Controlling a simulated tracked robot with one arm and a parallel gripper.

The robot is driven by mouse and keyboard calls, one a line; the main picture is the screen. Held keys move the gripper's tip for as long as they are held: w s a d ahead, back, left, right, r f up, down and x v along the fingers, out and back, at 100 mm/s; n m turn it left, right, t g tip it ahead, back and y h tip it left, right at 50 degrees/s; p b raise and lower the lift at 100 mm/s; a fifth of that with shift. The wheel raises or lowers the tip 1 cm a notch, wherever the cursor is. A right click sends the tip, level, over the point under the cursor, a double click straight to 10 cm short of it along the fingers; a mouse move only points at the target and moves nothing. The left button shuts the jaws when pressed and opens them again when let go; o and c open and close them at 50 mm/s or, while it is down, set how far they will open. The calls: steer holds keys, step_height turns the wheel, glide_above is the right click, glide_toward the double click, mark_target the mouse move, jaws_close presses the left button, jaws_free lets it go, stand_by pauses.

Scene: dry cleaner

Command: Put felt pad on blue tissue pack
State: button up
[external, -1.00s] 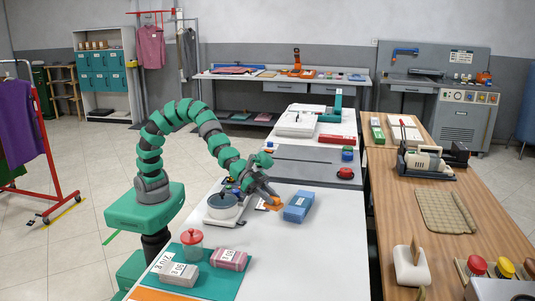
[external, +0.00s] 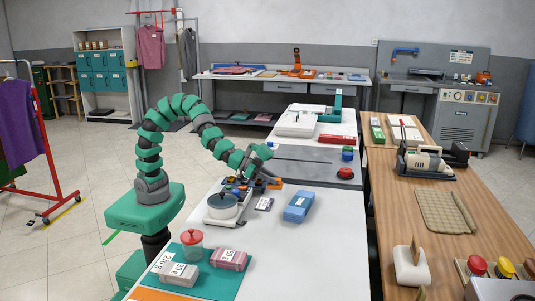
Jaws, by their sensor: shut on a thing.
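The blue tissue pack (external: 298,207) lies on the white table in the external view, to the right of the grey pot. My gripper (external: 272,184) is above the table, behind and to the left of the pack and apart from it. It is shut on the felt pad, which shows as a small orange patch (external: 276,182) at the fingertips. The pad is mostly hidden and too small to make out clearly.
A red-lidded jar (external: 192,243) and labelled packs (external: 229,259) stand on a green mat in front. The table's right front area is clear.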

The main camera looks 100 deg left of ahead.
steer(key=w, duration=0.3)
steer(key=w+d+b, duration=0.1)
steer(key=w, duration=0.3)
steer(key=w+f, duration=0.1)
steer(key=w, duration=0.2)
steer(key=shift+w+d, duration=0.15)
steer(key=shift+w, duration=0.25)
step_height(320, 180, down, 4)
steer(key=b, duration=0.3)
steer(key=shift+r, duration=0.2)
steer(key=o, duration=1)
